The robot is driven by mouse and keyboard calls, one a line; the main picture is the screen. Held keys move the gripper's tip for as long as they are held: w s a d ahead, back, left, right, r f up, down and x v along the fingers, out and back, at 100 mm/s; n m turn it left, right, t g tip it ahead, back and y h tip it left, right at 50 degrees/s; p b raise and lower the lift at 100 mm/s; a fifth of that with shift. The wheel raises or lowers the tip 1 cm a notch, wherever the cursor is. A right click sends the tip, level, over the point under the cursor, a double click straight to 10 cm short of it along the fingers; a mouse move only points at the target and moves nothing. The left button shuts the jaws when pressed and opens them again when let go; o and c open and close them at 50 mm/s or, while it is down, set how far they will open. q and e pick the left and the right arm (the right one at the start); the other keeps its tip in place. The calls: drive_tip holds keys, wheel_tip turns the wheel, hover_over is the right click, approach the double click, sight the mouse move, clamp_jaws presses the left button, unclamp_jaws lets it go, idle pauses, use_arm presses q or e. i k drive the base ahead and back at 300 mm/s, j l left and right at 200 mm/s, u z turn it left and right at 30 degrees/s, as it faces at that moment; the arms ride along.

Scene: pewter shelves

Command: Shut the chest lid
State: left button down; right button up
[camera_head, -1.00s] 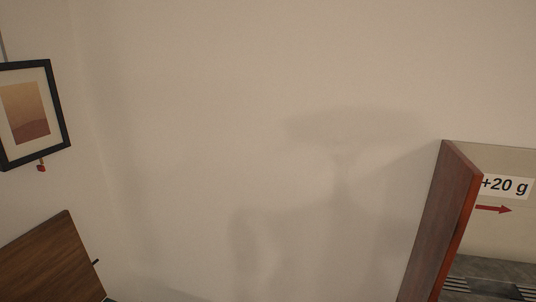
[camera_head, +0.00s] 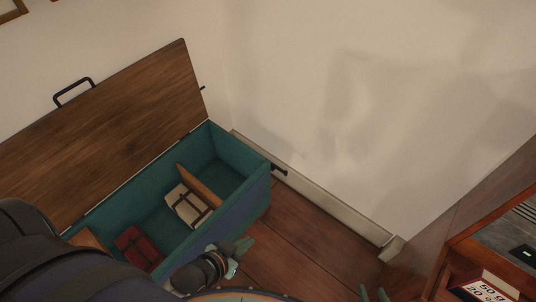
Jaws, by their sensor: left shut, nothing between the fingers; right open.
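The chest (camera_head: 258,190) stands at the left against the wall, with a teal inside and its near part hidden by my arm. Its brown wooden lid (camera_head: 120,125) is raised, leaning back toward the wall, with a black handle (camera_head: 73,92) on its upper edge. My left gripper (camera_head: 240,256) is shut and empty, beside the chest's near right side; whether it touches the chest I cannot tell. My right gripper (camera_head: 373,294) is open, with only its green fingertips showing at the bottom edge, well right of the chest.
Inside the chest are a wooden divider (camera_head: 199,186), a cream bundle (camera_head: 187,206) and a dark red item (camera_head: 136,246). A reddish wooden shelf unit (camera_head: 480,215) with a weight label (camera_head: 484,290) stands at the right. Bare wooden floor (camera_head: 315,240) lies between.

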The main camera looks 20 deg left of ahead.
sight(64, 163)
drive_tip(key=u, duration=2.15)
